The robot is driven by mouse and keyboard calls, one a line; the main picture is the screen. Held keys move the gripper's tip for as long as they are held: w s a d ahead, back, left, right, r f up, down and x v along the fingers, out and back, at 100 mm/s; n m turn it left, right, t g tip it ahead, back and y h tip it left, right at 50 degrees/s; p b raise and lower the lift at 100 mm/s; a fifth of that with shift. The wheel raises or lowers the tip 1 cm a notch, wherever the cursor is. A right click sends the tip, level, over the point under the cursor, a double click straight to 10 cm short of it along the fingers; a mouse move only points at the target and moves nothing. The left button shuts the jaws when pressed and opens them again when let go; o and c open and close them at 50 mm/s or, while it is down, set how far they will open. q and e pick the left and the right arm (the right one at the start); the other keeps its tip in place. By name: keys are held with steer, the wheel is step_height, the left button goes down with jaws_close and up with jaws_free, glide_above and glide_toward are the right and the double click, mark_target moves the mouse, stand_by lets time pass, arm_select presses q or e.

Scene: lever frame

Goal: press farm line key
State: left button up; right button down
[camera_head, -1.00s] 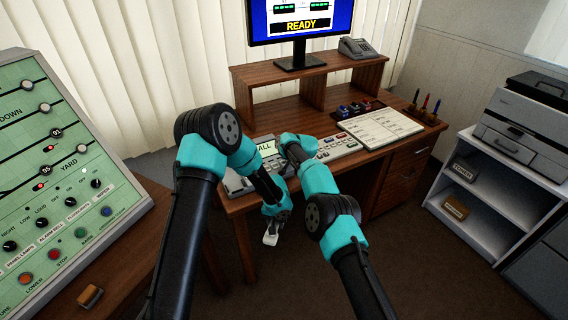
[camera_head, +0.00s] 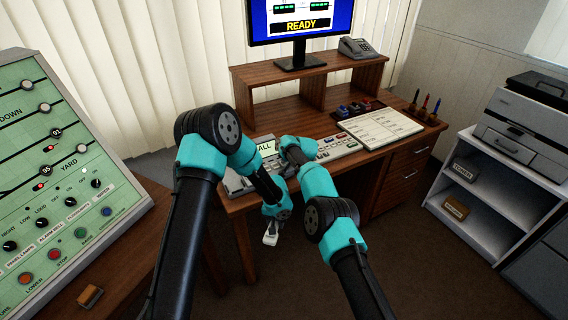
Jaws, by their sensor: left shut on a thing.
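A grey key console (camera_head: 338,147) lies along the desk's front, with rows of small coloured keys and a lit display (camera_head: 267,147) reading "ALL", partly covered by my arms. I cannot tell which key is the farm line key; labels are too small to read. My left gripper (camera_head: 272,227) hangs in front of the desk edge, below the console, shut on a small white object (camera_head: 270,239). My right arm reaches to the console, its wrist over the left part of the keys. Its fingers are hidden behind the arm.
A monitor (camera_head: 299,20) reading "READY" and a phone (camera_head: 357,47) stand on the desk shelf (camera_head: 332,66). A paper chart (camera_head: 385,127) lies right of the console. A green lever panel (camera_head: 55,170) stands left. Shelves with a printer (camera_head: 530,125) stand right.

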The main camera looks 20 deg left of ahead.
steer(key=shift+f, duration=0.2)
stand_by(0.5)
steer(key=shift+r, duration=0.8)
steer(key=shift+r, duration=2.5)
steer(key=shift+d+f, duration=0.1)
stand_by(0.4)
